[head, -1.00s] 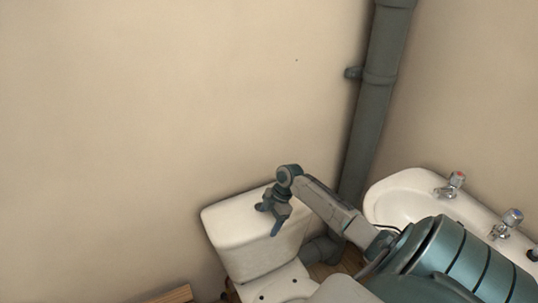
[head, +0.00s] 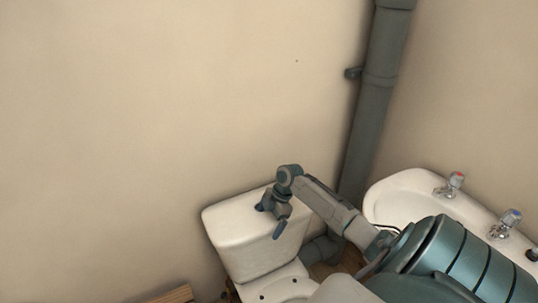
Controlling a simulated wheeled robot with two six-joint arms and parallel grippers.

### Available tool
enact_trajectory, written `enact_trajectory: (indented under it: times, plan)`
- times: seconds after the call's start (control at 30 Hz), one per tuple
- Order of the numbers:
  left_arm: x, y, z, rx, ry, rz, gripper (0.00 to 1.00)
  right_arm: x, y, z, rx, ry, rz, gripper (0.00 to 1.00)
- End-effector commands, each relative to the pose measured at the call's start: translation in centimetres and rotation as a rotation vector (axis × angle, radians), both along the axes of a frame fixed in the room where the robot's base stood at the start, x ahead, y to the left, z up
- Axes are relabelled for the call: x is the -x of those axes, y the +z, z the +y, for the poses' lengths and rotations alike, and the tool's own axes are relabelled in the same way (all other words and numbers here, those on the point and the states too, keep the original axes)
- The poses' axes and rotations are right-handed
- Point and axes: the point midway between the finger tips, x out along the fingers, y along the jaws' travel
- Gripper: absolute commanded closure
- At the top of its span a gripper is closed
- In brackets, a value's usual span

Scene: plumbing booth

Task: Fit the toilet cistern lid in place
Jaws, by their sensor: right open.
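The white cistern lid (head: 232,218) lies on top of the white toilet cistern (head: 262,258), and no gap shows between them from here. My right gripper (head: 270,221) is over the right part of the lid, pointing down, with its jaws open. One finger is towards the wall and the other hangs over the front edge of the lid. I cannot tell whether the fingers touch the lid. My left gripper is not in view.
A white basin (head: 400,203) with two taps (head: 450,184) stands at the right. A thick grey pipe (head: 375,100) runs up the corner behind. A wooden piece (head: 170,296) shows at the bottom edge. The wall left of the cistern is bare.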

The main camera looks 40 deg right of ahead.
Motion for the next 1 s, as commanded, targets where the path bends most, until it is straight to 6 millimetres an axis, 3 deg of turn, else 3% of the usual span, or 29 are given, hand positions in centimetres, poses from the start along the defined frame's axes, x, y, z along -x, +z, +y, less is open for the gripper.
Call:
enact_trajectory:
  times: [0.17, 0.7, 1.0]
  plan:
    - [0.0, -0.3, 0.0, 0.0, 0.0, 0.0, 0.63, 0.2, 0.5, -0.4, 0.002, -0.001, 0.003, 0.02]
    - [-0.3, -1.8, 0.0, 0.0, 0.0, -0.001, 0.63, 1.2, 9.2, -3.6, 0.002, 0.001, -0.003, 0.02]
    - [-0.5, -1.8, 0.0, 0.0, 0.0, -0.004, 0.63, 1.3, 10.1, -3.8, 0.0, 0.001, -0.003, 0.02]
